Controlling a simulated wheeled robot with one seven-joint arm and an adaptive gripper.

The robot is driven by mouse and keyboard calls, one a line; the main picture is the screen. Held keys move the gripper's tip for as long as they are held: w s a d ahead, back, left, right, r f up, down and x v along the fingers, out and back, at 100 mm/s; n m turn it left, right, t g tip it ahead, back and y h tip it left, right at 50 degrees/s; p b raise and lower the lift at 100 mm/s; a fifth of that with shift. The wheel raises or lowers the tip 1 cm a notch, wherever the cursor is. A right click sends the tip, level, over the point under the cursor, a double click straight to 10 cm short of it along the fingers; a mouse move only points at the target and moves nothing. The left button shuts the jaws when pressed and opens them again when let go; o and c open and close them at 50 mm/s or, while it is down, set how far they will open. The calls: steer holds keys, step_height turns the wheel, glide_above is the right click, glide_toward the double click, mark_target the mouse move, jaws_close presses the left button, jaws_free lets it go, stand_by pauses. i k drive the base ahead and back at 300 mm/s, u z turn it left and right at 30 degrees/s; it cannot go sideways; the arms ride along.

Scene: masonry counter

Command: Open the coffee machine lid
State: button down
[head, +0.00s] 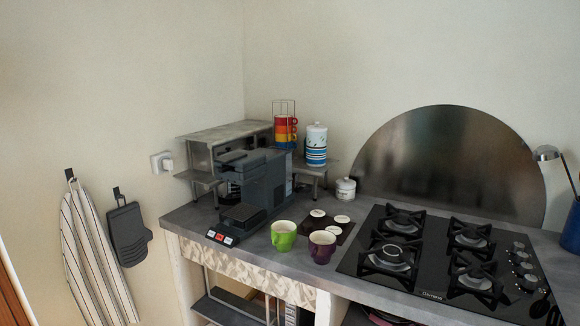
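The dark grey coffee machine (268,182) stands upright on the counter in the head view, left of the mugs. Its front, with the drip tray (243,214), faces the lower left. The lid is on its top side, where a dark flat part (234,156) shows at the front edge. The lid looks down, but it is too small to be sure. My gripper is not in view, and nothing touches the machine.
A green mug (283,236) and a purple mug (321,247) stand close to the machine's right. A metal shelf (222,133) is behind it, with stacked cups (286,129) and a striped canister (316,146). The gas hob (445,255) fills the right.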

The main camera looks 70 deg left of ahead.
mark_target(243, 161)
steer(key=i, duration=0.9)
steer(key=u, duration=3.8)
